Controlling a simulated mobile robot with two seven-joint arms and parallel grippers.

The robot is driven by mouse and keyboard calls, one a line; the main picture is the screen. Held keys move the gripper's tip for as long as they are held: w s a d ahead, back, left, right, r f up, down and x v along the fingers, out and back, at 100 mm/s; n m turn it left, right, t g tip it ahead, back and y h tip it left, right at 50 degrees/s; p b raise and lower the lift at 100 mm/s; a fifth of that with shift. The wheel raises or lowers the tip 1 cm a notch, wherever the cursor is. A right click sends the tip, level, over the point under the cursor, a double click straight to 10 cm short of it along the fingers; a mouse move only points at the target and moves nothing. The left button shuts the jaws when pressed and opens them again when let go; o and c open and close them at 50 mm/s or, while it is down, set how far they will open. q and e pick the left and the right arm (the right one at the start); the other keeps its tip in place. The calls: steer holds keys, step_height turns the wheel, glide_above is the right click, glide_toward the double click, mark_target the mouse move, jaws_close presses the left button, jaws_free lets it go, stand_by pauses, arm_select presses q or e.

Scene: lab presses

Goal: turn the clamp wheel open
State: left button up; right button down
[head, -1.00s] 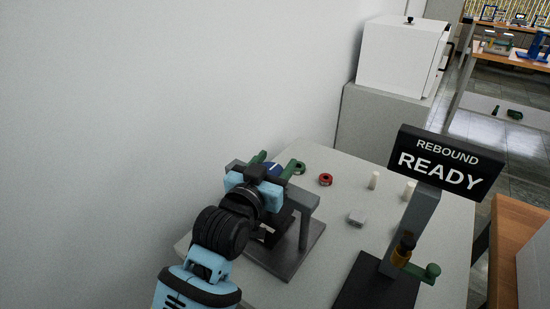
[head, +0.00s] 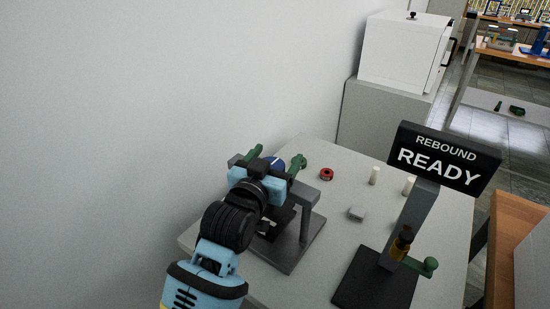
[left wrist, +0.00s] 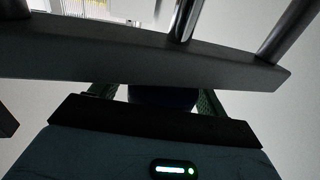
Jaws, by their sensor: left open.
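The clamp wheel is a dark blue round part with a pale mark (head: 276,162), on top of the grey press (head: 305,216) at the middle of the head view. My left gripper (head: 277,160) is open, its two green fingers spread on either side of the wheel. The gripper body hides part of the wheel, so I cannot tell whether a finger touches it. In the left wrist view, a dark blue piece of the wheel (left wrist: 162,97) shows between the fingers, below a grey crossbar (left wrist: 140,55). My right gripper is not in view.
A rebound tester with a "REBOUND READY" sign (head: 444,160) stands at right. A red ring (head: 326,174), pale cylinders (head: 374,176) and a small grey block (head: 356,214) sit on the light table (head: 340,260). A wall runs along the left.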

arm_select(q)
steer(key=v, duration=0.8)
stand_by(0.6)
